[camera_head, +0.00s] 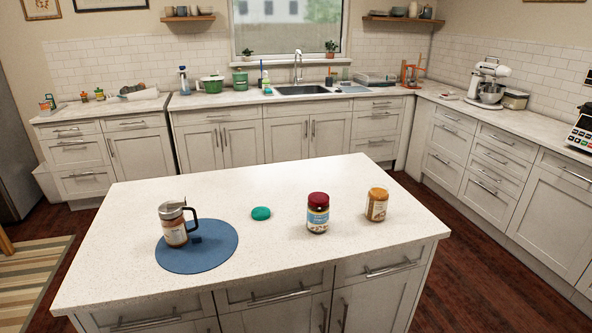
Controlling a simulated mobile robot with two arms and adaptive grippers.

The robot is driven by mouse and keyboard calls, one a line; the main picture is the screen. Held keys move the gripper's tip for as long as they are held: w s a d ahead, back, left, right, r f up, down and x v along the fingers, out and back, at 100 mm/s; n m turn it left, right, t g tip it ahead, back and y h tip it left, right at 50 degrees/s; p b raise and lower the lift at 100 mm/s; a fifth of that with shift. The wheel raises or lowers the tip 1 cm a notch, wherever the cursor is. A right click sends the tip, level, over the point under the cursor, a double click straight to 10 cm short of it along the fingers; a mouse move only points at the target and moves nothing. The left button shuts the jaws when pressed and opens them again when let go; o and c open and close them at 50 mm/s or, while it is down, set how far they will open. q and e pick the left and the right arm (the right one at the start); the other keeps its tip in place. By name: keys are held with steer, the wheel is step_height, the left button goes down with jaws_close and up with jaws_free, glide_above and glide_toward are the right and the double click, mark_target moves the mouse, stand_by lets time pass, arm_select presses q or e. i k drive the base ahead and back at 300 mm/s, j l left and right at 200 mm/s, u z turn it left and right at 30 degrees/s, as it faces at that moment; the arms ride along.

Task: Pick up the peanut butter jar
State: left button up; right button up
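Two jars stand upright on the white island countertop (290,180). One jar (318,214) has a dark red lid, a blue and white label and dark contents. To its right is a smaller amber jar (377,206) with a yellow-orange lid and a pale label. The labels are too small to read, so I cannot tell for sure which is peanut butter. The two jars stand apart. Neither of my grippers is in view.
A small green round object (261,213) lies between mat and jars. The island's back half is clear. Counters line the walls.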

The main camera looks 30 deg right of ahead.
mark_target(377, 199)
steer(key=z, duration=1.4)
steer(key=l+u, duration=0.15)
steer(key=u, duration=0.15)
steer(key=i+l+u, duration=0.1)
steer(key=u, duration=0.2)
steer(key=i+l+u, duration=0.15)
steer(key=l, duration=0.45)
steer(key=i+l+u, duration=0.1)
steer(key=l, duration=0.5)
steer(key=i+l+u, duration=0.15)
steer(key=l, duration=0.5)
steer(key=l+u, duration=0.15)
steer(key=l, duration=0.45)
